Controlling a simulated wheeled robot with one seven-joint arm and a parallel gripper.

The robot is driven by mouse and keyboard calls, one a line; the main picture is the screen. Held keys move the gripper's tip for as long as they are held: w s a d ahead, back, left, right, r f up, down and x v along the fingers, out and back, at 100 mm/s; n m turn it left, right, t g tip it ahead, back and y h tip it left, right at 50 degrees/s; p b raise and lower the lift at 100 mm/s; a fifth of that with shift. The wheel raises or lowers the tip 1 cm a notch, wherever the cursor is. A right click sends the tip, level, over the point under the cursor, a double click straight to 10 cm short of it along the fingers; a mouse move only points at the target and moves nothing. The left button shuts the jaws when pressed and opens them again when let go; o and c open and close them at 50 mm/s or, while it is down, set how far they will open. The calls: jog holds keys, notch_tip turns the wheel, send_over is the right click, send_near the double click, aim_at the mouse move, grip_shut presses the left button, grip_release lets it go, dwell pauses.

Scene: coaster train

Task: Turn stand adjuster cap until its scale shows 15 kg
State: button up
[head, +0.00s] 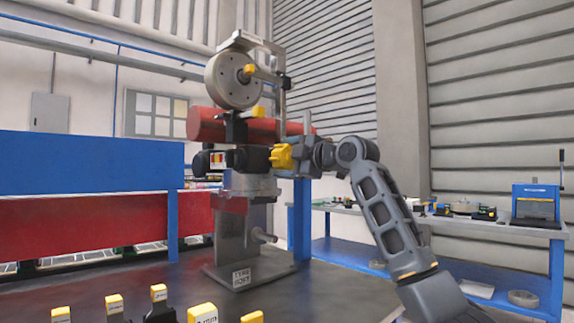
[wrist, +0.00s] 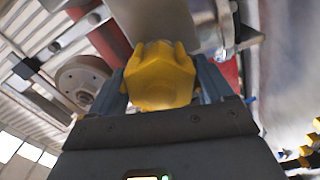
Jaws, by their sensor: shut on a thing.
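The stand (head: 228,240) is a grey metal post on a base plate with a small label, carrying a red cylinder (head: 205,124) and a grey wheel (head: 226,80). A yellow lobed cap (head: 281,157) sticks out on the stand's right side, below the red cylinder. My gripper (head: 296,157) reaches it from the right. In the wrist view the yellow cap (wrist: 160,75) sits between my two fingers, and my gripper (wrist: 163,85) is shut on it. I see no readable scale in either view; where it is, I cannot tell.
Several yellow-topped pieces (head: 158,292) stand along the near edge of the dark table (head: 340,292). A blue panel (head: 85,160) is at the left. A blue-framed bench (head: 480,220) with tools is at the right. The table right of the stand is clear.

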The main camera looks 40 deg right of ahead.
jog(key=n, duration=0.1)
jog(key=n+b, duration=0.1)
jog(key=n, duration=0.2)
jog(key=shift+f+n, duration=0.25)
jog(key=shift+n, duration=0.05)
jog(key=n+b, duration=0.1)
jog(key=n, duration=0.2)
jog(key=shift+n, duration=0.4)
jog(key=n, duration=0.4)
jog(key=shift+r, duration=0.15)
jog(key=shift+n, duration=2.1)
jog(key=shift+r, duration=0.1)
jog(key=o, duration=0.9)
jog(key=shift+o, duration=0.2)
jog(key=s, duration=0.7)
jog(key=shift+s, duration=0.4)
